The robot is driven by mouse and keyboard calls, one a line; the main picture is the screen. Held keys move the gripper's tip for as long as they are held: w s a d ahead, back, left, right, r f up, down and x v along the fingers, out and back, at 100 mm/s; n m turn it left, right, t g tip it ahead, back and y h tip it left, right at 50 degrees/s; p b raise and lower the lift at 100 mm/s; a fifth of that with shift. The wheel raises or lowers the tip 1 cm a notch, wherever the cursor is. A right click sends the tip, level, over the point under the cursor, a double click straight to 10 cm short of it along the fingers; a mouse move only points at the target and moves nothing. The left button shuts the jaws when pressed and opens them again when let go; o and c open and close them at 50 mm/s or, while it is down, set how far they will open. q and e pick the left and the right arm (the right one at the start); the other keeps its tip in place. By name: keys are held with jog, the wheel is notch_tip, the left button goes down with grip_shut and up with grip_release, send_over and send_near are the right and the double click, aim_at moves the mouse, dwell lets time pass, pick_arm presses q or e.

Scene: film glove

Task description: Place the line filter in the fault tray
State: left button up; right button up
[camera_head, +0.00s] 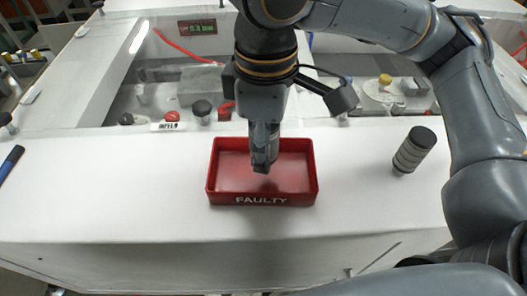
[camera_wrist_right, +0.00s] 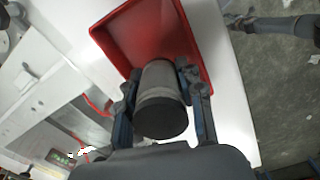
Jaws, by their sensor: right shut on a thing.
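The fault tray is a shallow red tray (camera_head: 228,194) with "FAULTY" on its front, on the white table in the middle of the head view. It also shows in the wrist view (camera_wrist_right: 125,35). My right gripper (camera_head: 263,168) points down over the tray. In the wrist view its fingers (camera_wrist_right: 160,95) are shut on a grey banded cylinder with a black end, the line filter (camera_wrist_right: 158,95). The filter overlaps the tray there; I cannot tell whether it touches the floor of the tray. What seems to be my left gripper (camera_wrist_right: 237,21) shows small at the wrist view's upper right, jaws unclear.
A similar grey cylinder with a black cap (camera_head: 413,150) stands on the table to the right of the tray. A blue marker (camera_head: 10,160) lies at the far left. Behind are several knobs and a machine bench (camera_head: 160,85). The table left of the tray is clear.

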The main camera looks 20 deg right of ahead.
jog(key=f, duration=0.2)
jog(key=shift+w+a+f, duration=0.2)
jog(key=shift+f, duration=0.5)
pick_arm(q)
jog(key=shift+s, duration=1.1)
pick_arm(e)
jog(key=shift+d, duration=0.1)
jog(key=shift+f, duration=0.1)
jog(key=shift+f, duration=0.15)
jog(key=o, duration=1.2)
pick_arm(q)
jog(key=shift+w, duration=0.3)
